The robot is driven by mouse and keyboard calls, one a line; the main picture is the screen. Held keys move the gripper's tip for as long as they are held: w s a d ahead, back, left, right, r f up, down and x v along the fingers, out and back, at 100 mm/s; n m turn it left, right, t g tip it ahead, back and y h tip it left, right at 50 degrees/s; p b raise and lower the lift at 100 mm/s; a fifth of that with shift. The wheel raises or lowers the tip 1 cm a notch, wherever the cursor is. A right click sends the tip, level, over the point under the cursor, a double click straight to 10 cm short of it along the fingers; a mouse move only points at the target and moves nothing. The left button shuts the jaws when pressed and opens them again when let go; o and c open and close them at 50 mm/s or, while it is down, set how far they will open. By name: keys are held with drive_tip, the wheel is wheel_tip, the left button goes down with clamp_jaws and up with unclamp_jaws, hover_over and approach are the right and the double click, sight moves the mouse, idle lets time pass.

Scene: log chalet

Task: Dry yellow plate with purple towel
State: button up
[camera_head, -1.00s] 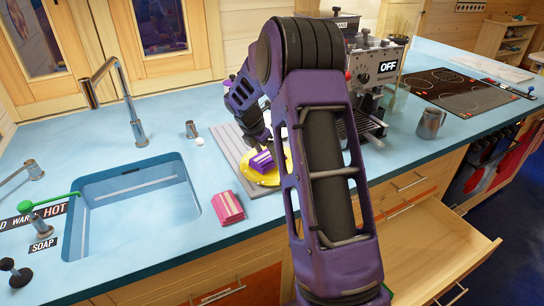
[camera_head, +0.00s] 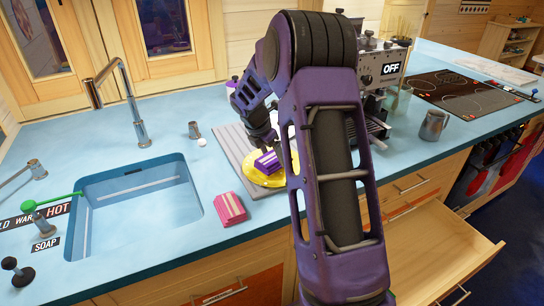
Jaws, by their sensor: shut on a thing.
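The yellow plate (camera_head: 254,177) lies on a grey ribbed mat (camera_head: 233,144) on the blue counter, right of the sink. The purple towel (camera_head: 267,162), folded with white stripes, is on the plate. My gripper (camera_head: 266,146) points down at the towel and is shut on it, pressing it at or just above the plate's surface. My arm hides the right part of the plate and mat.
A folded pink towel (camera_head: 229,208) lies in front of the mat. The sink (camera_head: 137,207) with its tall faucet (camera_head: 122,98) is at left. A coffee machine (camera_head: 383,75) and a metal mug (camera_head: 433,124) stand at right. An open drawer (camera_head: 437,255) juts out below the counter.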

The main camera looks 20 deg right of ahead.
drive_tip(key=shift+r, duration=3.2)
drive_tip(key=shift+s, duration=0.1)
